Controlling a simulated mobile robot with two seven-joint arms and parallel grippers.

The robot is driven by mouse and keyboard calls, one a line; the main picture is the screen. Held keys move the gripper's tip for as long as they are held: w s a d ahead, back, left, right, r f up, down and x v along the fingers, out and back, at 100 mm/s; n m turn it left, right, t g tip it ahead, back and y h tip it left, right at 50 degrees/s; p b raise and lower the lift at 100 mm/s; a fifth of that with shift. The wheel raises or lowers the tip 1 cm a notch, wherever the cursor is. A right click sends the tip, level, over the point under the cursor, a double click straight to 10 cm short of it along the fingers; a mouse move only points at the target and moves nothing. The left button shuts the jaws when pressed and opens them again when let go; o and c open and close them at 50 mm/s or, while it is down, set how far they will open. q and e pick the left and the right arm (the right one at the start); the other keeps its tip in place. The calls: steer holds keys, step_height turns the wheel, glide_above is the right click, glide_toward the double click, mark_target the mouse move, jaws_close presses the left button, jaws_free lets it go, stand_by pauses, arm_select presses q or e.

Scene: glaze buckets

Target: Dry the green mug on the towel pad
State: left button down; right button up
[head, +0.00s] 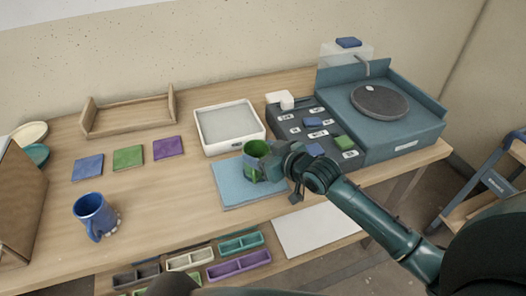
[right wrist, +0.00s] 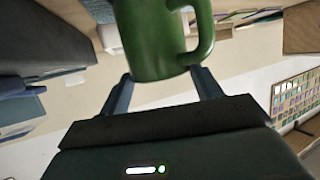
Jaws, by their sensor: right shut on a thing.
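The green mug (head: 255,151) is at the blue towel pad (head: 232,190), over its upper right part. I cannot tell whether it touches the pad. My right gripper (head: 270,165) is shut on the mug from the right. In the right wrist view the mug (right wrist: 155,40) sits between the two fingers of the gripper (right wrist: 163,88), with its handle to the right. My left gripper does not show.
A white basin (head: 229,128) is behind the pad. Blue, green (head: 128,158) and purple tiles lie left of it. A dark panel (head: 318,128) and a turntable (head: 380,102) stand to the right. Bare wood lies left of the pad.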

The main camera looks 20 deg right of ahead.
steer(key=shift+a+p, duration=0.45)
steer(key=shift+a, duration=0.9)
steer(key=shift+a, duration=0.1)
steer(key=shift+s+a+p, duration=0.1)
steer(key=shift+a+p, duration=0.4)
steer(key=shift+a, duration=0.55)
steer(key=shift+d, duration=0.1)
